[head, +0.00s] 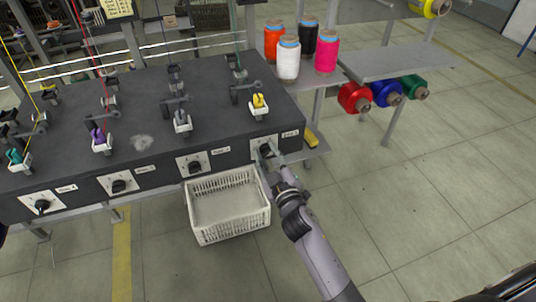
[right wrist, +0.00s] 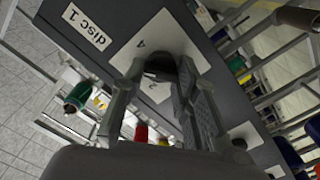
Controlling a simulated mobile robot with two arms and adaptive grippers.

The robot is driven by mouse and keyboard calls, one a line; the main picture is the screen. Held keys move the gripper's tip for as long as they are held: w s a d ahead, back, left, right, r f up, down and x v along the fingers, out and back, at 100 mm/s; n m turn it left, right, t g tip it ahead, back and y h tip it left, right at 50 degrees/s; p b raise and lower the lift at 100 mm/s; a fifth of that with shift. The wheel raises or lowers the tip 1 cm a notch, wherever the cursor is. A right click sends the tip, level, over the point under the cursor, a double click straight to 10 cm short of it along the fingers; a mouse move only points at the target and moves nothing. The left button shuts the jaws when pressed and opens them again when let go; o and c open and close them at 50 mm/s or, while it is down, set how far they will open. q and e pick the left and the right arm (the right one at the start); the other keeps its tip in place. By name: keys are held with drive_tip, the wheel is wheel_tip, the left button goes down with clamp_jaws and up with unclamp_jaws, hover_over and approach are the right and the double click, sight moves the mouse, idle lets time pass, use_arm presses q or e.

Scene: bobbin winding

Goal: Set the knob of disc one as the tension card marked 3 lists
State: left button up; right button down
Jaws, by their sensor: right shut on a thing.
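My right gripper (head: 270,164) is shut on the black knob of disc one (head: 265,149) at the right end of the dark machine's front face. In the right wrist view the two fingers (right wrist: 160,82) close on either side of the knob (right wrist: 188,68). The label "disc 1" (right wrist: 85,27) is beside its white dial plate (right wrist: 150,38), where the marks 4 and 2 show. The knob's pointer direction is hidden. A pale card (head: 117,8) hangs at the top; its writing is too small to read. My left gripper is not in view.
Other knobs (head: 194,166) line the dark front face (head: 150,175). A white crate (head: 228,235) stands below, left of my right arm. Thread cones (head: 288,60) stand on a shelf behind; coloured spools (head: 387,93) hang at the right.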

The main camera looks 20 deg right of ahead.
drive_tip(key=n, duration=0.4)
drive_tip(key=shift+a+f+n, duration=0.1)
drive_tip(key=shift+n, duration=0.2)
idle(0.3)
drive_tip(key=c, duration=1.2)
unclamp_jaws()
drive_tip(key=shift+c, duration=0.2)
drive_tip(key=shift+s, duration=0.25)
drive_tip(key=s, duration=1.1)
drive_tip(key=shift+s+d, duration=0.2)
drive_tip(key=shift+s, duration=0.1)
